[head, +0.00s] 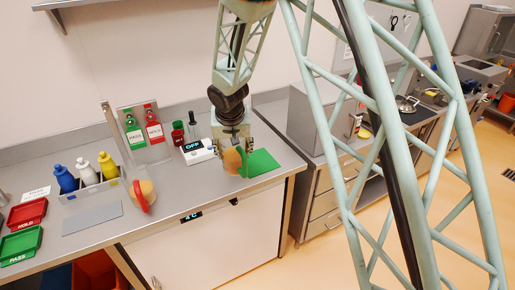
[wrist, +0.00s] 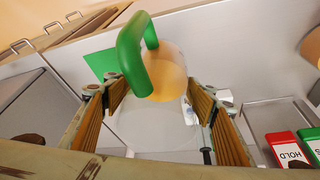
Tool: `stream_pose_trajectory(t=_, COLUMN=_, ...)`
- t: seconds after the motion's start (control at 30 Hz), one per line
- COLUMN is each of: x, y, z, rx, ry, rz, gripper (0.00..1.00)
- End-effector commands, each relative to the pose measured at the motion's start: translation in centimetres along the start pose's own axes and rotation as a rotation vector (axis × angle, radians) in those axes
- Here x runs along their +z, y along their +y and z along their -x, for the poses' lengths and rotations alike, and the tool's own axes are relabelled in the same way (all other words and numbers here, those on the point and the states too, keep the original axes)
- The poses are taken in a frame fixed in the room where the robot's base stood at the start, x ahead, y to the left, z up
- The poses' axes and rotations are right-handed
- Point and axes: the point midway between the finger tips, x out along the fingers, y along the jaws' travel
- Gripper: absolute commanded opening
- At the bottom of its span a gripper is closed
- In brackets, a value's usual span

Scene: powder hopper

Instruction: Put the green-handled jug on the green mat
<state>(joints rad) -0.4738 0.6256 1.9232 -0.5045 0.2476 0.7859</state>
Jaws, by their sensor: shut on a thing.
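The green-handled jug (head: 231,161) is clear with tan contents, and its green handle (wrist: 131,55) shows large in the wrist view. My gripper (head: 233,143) is shut on the jug, with one finger on each side of it in the wrist view (wrist: 160,103). The green mat (head: 262,163) lies flat on the counter near its right end. In the head view the jug is at the mat's left edge and overlaps it in the picture. In the wrist view the mat (wrist: 101,63) shows behind and left of the handle. I cannot tell whether the jug touches the counter.
A red-handled jug (head: 146,191) stands further left beside a grey mat (head: 92,218). A white scale (head: 197,152) and a red cup (head: 178,133) are just left of my gripper. Several bottles, including a blue one (head: 65,179), and red (head: 27,213) and green (head: 20,244) trays are at left.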

Motion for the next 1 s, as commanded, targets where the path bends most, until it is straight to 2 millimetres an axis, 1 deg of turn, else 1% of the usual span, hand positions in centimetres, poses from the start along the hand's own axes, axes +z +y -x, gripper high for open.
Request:
stream_pose_trajectory(t=0.03, x=-0.6, y=0.7, z=-0.1, rx=0.001, ry=0.001, rz=-0.002, gripper=0.31)
stream_pose_trajectory(t=0.2, x=-2.1, y=2.6, z=-0.9, rx=0.001, ry=0.000, rz=-0.003, gripper=0.31)
stream_pose_trajectory(t=0.73, x=-6.7, y=8.3, z=-3.6, rx=0.001, ry=0.000, rz=-0.003, gripper=0.31)
stream_pose_trajectory(t=0.9, x=-7.8, y=9.6, z=-4.3, rx=0.001, ry=0.001, rz=0.000, gripper=0.31)
stream_pose_trajectory(t=1.0, x=-8.0, y=10.0, z=-4.5, rx=0.001, ry=0.000, rz=-0.002, gripper=0.31)
